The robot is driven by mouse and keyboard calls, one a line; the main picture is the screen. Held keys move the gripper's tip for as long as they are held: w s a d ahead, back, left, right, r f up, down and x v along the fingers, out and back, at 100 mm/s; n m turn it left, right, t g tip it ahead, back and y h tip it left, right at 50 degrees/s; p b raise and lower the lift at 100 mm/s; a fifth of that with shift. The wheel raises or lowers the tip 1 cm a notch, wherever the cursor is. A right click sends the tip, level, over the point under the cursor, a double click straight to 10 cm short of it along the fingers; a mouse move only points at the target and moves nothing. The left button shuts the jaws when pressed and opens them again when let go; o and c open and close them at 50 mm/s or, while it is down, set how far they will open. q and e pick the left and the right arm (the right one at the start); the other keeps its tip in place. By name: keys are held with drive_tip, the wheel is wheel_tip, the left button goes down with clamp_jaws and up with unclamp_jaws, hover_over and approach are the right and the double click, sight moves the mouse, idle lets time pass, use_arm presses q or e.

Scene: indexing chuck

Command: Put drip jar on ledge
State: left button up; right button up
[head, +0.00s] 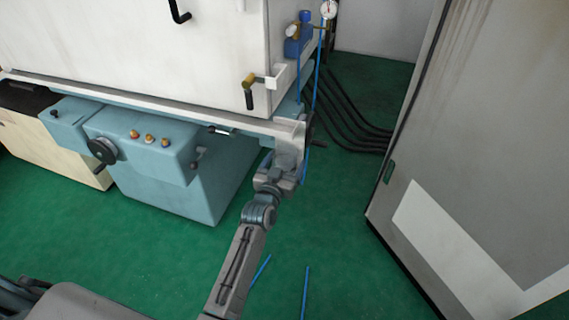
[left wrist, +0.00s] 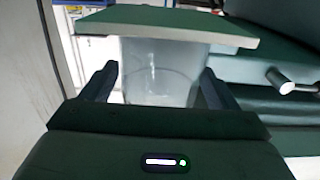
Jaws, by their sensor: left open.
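My left gripper (head: 287,165) is beside the front right corner of the machine, with its fingers hard to make out in the head view. In the left wrist view the left gripper (left wrist: 158,85) is open, with a finger on either side of a translucent whitish jar (left wrist: 160,72). Small gaps seem to remain between jar and fingers. One end of the jar meets a flat slab, apparently the ledge (left wrist: 150,22), across the upper picture. I cannot pick out the jar in the head view. My right gripper is not in view.
The teal machine (head: 150,160) with brass knobs stands left of my gripper, with a black-and-silver lever (left wrist: 290,85) close by. A grey door panel (head: 470,130) stands at right. Black hoses (head: 350,115) lie on the green floor. The floor between is mostly clear.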

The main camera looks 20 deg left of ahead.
use_arm(q)
drive_tip(key=shift+r, duration=0.5)
drive_tip(key=shift+s+p, duration=0.3)
drive_tip(key=shift+p, duration=0.05)
drive_tip(key=s+a+f+g, duration=0.1)
drive_tip(key=s+f+g, duration=0.1)
drive_tip(key=s, duration=1)
drive_tip(key=s+a+f+g+b, duration=0.1)
drive_tip(key=s+g, duration=0.3)
drive_tip(key=s, duration=0.7)
drive_tip(key=s+a+f+g, duration=0.2)
drive_tip(key=s+f+g, duration=0.2)
drive_tip(key=s, duration=0.8)
drive_tip(key=shift+s+h, duration=0.3)
